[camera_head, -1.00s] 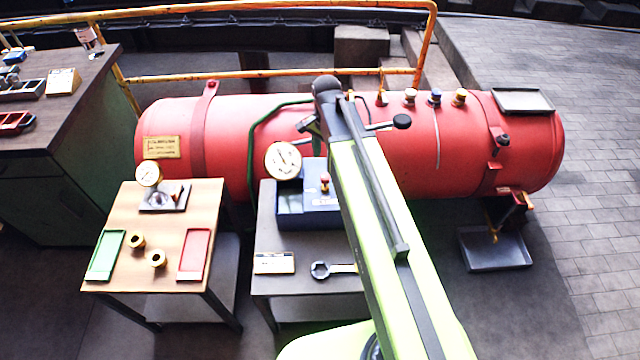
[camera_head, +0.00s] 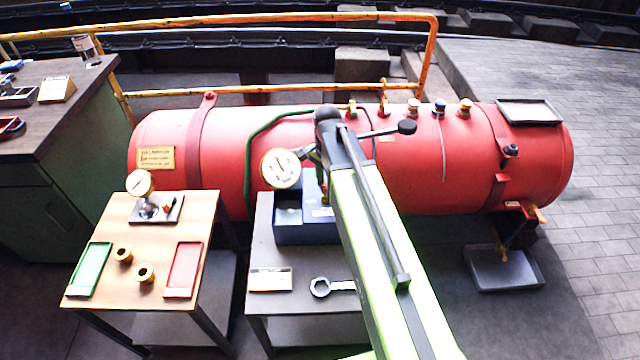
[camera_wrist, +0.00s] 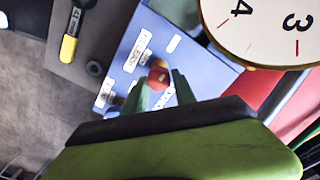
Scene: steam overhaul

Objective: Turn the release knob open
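The release knob (camera_wrist: 158,73) is small and red with a lighter end, on the blue box (camera_wrist: 205,70) in the wrist view. My gripper (camera_wrist: 160,80) is open, and the knob shows between its two dark green fingertips. I cannot tell whether the fingers touch it. In the head view the blue box (camera_head: 290,236) stands on the middle bench, and my arm hides much of it. The knob is mostly hidden there. A round white gauge (camera_head: 281,169) stands at the box's back left; its dial (camera_wrist: 265,25) fills the wrist view's upper right.
A large red boiler (camera_head: 240,135) lies behind the bench. A wrench (camera_head: 335,287) and a label plate (camera_head: 270,279) lie on the bench front. A wooden table (camera_head: 150,225) with trays and brass fittings stands left. A grey tray (camera_head: 505,270) is on the floor right.

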